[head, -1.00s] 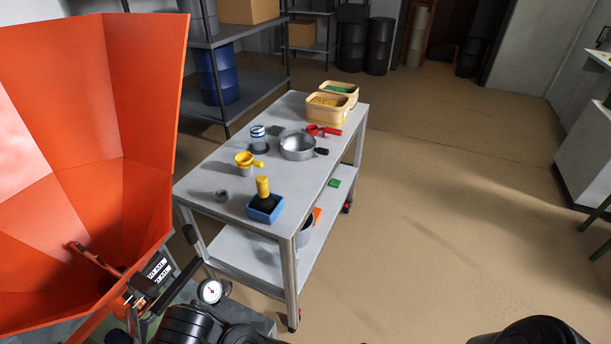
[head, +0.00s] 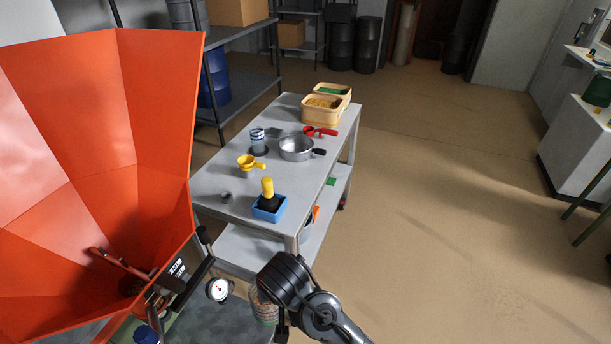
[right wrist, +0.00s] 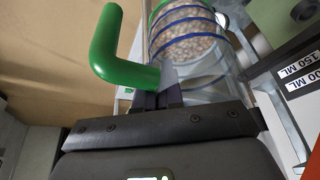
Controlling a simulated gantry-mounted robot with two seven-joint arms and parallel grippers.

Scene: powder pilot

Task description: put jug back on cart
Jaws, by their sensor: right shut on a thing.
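The jug (right wrist: 190,40) is clear with blue bands and a green handle (right wrist: 120,50), and holds small tan pieces. My right gripper (right wrist: 172,95) is shut on the green handle in the right wrist view. In the head view the jug (head: 264,308) shows at the bottom, partly behind my right arm, in front of the cart's near end. I cannot tell its height over the grey surface below. The cart (head: 305,178) is a grey two-shelf table beyond it. My left gripper is in neither current view.
An orange hopper (head: 150,110) stands at the left with a dial gauge (head: 219,290) beside it. The cart top carries a blue tub (head: 268,214), yellow funnel (head: 247,162), metal pan (head: 295,150), red scoop (head: 320,131) and tan bins (head: 320,112). Its front left and right edge have bare room.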

